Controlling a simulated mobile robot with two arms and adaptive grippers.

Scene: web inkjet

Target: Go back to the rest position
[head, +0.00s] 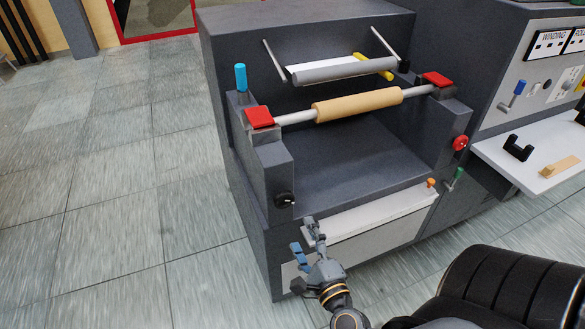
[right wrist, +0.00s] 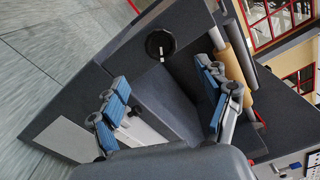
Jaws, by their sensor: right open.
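My right gripper (head: 305,238) is in front of the lower left part of the dark grey machine (head: 330,165), near the left end of its white front ledge (head: 375,212). It is open, with its blue-padded fingers apart. In the right wrist view the open gripper (right wrist: 165,98) has nothing between its fingers; the machine's side with a black round knob (right wrist: 160,44) lies beyond. I cannot tell whether a finger touches the machine. My left gripper is not in view.
A tan roll (head: 357,104) lies on a shaft between two red-topped supports. A blue handle (head: 240,77) stands at the left. A white shelf (head: 535,150) with a black holder (head: 517,148) juts out at right. The tiled floor (head: 110,190) at left is clear.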

